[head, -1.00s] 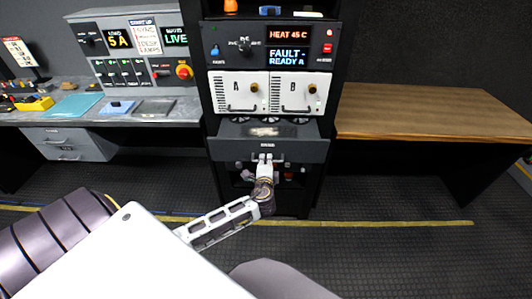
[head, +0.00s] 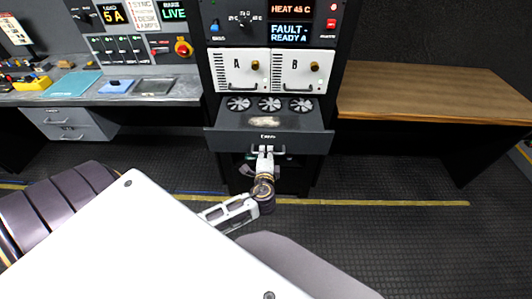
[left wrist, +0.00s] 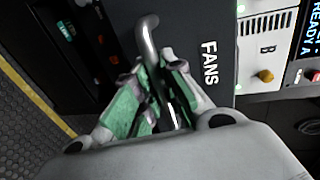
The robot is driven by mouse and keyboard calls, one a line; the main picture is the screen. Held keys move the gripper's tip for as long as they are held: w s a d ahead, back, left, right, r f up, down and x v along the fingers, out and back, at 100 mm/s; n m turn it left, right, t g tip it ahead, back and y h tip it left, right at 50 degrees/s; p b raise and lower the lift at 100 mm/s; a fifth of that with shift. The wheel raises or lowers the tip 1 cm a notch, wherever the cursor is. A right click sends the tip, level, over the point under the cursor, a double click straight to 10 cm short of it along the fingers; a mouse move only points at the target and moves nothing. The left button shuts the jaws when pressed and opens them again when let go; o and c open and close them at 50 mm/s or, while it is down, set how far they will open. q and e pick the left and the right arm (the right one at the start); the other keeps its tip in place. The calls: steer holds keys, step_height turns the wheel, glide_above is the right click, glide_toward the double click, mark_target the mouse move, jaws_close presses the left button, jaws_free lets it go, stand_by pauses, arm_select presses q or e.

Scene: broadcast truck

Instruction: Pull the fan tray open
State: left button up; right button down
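The fan tray (head: 225,134) is a dark drawer in the rack, below modules A and B. It stands partly pulled out, with several round fans (head: 269,104) showing along its top. Its front carries the word FANS and a metal bar handle, which shows large in the left wrist view (left wrist: 147,37). My left gripper (head: 263,151) is at the handle; in the left wrist view its green-padded fingers (left wrist: 155,98) lie on both sides of the bar, closed around it. My right gripper is not in view.
White modules A (head: 240,71) and B (head: 300,71) sit above the tray under a fault display (head: 290,32). A grey control desk (head: 150,98) is at left, a wooden table (head: 430,95) at right. Open floor (head: 400,240) lies in front.

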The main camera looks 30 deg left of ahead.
arm_select(q)
steer(key=o, duration=0.4)
steer(key=shift+v, duration=6)
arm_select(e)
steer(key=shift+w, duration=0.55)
arm_select(q)
steer(key=shift+f, duration=0.1)
